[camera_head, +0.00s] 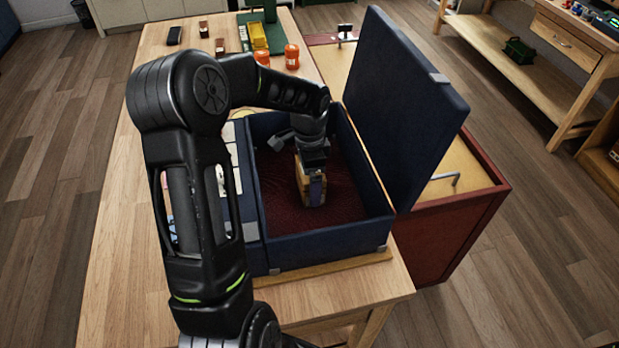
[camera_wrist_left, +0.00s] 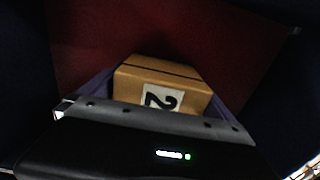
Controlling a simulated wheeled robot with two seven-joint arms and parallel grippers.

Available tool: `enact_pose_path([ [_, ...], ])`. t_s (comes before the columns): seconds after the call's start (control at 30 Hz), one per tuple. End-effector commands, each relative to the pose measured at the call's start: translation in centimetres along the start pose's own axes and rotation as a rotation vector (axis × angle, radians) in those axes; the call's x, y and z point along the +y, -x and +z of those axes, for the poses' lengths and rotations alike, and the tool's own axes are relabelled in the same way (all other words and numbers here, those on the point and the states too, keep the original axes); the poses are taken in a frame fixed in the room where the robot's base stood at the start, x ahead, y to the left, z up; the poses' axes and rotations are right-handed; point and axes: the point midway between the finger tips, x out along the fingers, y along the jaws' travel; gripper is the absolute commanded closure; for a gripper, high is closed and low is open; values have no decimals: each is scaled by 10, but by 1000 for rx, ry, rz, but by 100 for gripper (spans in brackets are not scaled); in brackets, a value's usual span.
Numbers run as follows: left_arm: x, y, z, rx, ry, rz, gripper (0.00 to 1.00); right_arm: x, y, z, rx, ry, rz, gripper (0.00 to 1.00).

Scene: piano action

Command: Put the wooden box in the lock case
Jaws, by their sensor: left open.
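The wooden box (camera_head: 301,186) is inside the open dark blue lock case (camera_head: 333,241), over its dark red lining. In the left wrist view the box (camera_wrist_left: 140,78) is light brown with a dark line and a white label with a black "2". My left gripper (camera_head: 312,178) reaches down into the case, its jaws open, with purple fingers on either side of the box. Any small gap between fingers and box is hard to see. The box's underside is hidden, but it appears at the lining. My right gripper is not in view.
The case lid (camera_head: 405,105) stands open on the right side. A side panel (camera_head: 245,200) with light pieces adjoins the case on the left, partly hidden by my arm. Orange jars (camera_head: 292,57) and a green stand (camera_head: 264,36) are farther back. The front table corner is bare.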

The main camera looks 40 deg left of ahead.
Motion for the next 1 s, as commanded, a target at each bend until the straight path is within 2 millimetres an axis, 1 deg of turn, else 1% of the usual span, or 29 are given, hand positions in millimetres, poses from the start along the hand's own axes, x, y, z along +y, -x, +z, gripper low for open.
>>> enact_pose_path([
  [0.13, 0, 6, 0, 0, 0, -2, 0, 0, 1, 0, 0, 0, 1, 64],
  [0.27, -1, 22, 0, 1, 0, -5, 0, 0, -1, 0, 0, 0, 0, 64],
  [0.37, -1, 40, -1, 3, 1, -5, 0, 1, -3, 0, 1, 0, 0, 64],
  [0.6, -1, 91, -1, 2, 1, -4, 0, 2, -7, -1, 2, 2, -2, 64],
  [0.7, -1, 107, 0, 1, 0, -3, 0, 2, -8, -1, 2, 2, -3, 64],
  [0.83, 0, 120, 0, 1, -1, -1, 0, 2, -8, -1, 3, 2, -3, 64],
  [1.0, 0, 123, 0, 0, 0, 1, 0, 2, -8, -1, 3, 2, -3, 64],
])
